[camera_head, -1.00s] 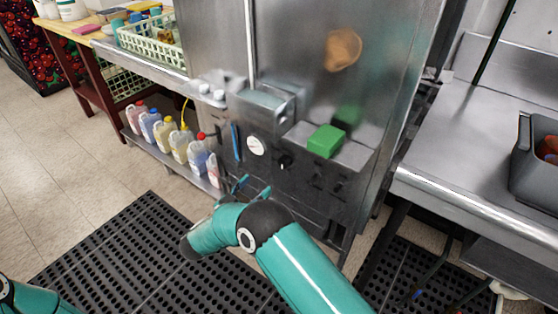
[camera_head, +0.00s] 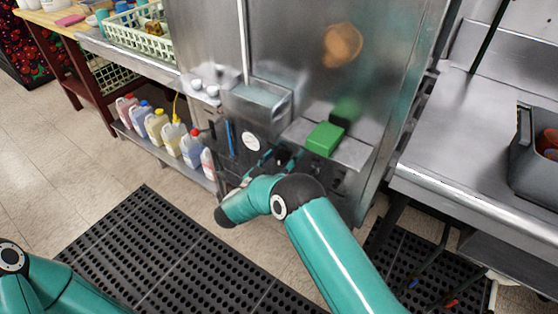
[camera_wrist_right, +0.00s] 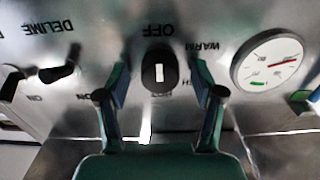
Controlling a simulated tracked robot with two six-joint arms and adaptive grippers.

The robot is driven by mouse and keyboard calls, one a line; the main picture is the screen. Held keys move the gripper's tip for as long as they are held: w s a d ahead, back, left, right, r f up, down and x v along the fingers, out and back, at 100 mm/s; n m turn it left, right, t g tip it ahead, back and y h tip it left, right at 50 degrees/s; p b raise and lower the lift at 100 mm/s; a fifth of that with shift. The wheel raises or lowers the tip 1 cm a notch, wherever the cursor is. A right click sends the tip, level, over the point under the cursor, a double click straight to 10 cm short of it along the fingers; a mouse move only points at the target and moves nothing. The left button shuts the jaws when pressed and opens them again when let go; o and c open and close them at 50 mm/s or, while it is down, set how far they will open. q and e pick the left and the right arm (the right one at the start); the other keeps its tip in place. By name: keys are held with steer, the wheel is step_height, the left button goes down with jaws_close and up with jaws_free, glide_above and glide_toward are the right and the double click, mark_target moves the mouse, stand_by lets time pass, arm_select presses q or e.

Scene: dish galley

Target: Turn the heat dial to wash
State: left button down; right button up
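The heat dial (camera_wrist_right: 158,72), a black round knob with a white mark, sits on the steel panel in the right wrist view. Upside-down labels OFF and WARM stand around it; another label is partly hidden by a finger. The white mark runs roughly vertical in that view; I cannot tell which end points. My right gripper (camera_wrist_right: 160,84) is open, with one finger on each side of the dial and visible gaps to it. In the head view the right gripper (camera_head: 274,161) is at the machine's front panel, small and partly hidden. My left gripper is out of view.
A round white gauge (camera_head: 251,142) is beside the dial. A black DELIME switch (camera_wrist_right: 58,73) is on the other side. A green block (camera_head: 325,138) lies on the ledge above. Several jugs (camera_head: 157,124) stand on the low shelf at left; a steel counter (camera_head: 455,150) is at right.

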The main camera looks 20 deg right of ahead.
steer(key=shift+a, duration=0.1)
steer(key=c, duration=1)
steer(key=shift+c, duration=0.2)
steer(key=shift+f+m+b, duration=0.15)
steer(key=shift+m+b, duration=0.45)
steer(key=shift+b, duration=0.35)
steer(key=m+b, duration=1)
steer(key=b, duration=0.4)
steer(key=shift+f, duration=0.2)
steer(key=m+b, duration=1)
steer(key=b, duration=0.4)
steer(key=shift+f+b, duration=0.1)
steer(key=shift+b, duration=0.2)
steer(key=shift+r+m+b, duration=0.2)
steer(key=shift+m+b, duration=1.1)
steer(key=shift+b, duration=0.1)
